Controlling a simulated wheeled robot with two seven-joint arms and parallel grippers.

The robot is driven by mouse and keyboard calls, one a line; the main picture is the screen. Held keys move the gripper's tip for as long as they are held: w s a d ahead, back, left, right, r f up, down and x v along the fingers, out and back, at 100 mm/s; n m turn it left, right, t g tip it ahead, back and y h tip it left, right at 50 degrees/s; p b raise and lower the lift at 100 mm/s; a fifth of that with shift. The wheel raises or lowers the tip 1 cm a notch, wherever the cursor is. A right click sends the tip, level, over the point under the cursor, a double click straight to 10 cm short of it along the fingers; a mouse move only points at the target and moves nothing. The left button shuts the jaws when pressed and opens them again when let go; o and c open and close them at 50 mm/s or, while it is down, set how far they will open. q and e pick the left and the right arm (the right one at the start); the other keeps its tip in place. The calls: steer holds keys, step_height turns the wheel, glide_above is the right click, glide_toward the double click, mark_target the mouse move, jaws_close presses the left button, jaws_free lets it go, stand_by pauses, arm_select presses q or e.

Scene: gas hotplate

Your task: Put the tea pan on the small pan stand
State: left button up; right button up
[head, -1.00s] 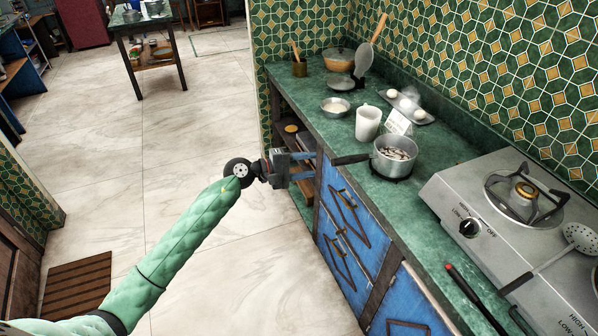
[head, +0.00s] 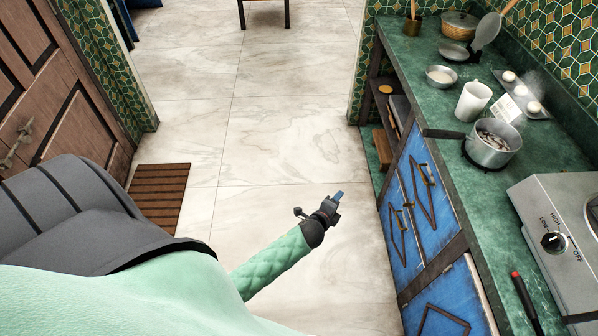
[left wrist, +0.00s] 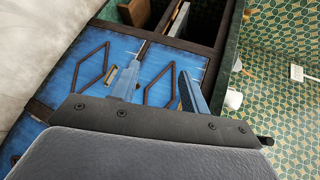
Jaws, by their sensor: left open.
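The tea pan (head: 492,150), a grey metal saucepan with a dark handle pointing left, is on the green counter with brown-and-white contents inside. A dark stand (head: 484,164) shows under its base, and the pan looks level on it; most of the stand is hidden. My left gripper (head: 338,196) is open and empty. It is over the floor, left of the blue cabinet and well apart from the pan handle. In the left wrist view its two blue fingers (left wrist: 158,90) are spread in front of the cabinet doors. My right gripper is not in view.
A white jug (head: 473,101) stands behind the pan, and a small bowl (head: 440,77) is farther back. The gas hotplate (head: 560,225) is to the right. The blue cabinet (head: 420,205) fronts the counter. The floor around my left gripper is clear.

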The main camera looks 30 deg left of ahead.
arm_select(q)
steer(key=s+d+f+n+g, duration=0.2)
steer(key=s+f+n+g, duration=0.2)
steer(key=s+f, duration=0.3)
steer(key=s+d+f+n+g, duration=0.2)
steer(key=s+f+n+g, duration=0.2)
steer(key=s, duration=1)
steer(key=s+d+f+n+g+h, duration=0.1)
steer(key=s+f+n+g, duration=0.3)
steer(key=s+f+n, duration=0.4)
steer(key=s+d+f, duration=0.1)
steer(key=s+f, duration=0.1)
steer(key=s, duration=0.1)
steer(key=shift+s+d+g, duration=0.25)
steer(key=shift+d+g, duration=0.05)
steer(key=shift+d, duration=0.1)
steer(key=shift+c, duration=0.5)
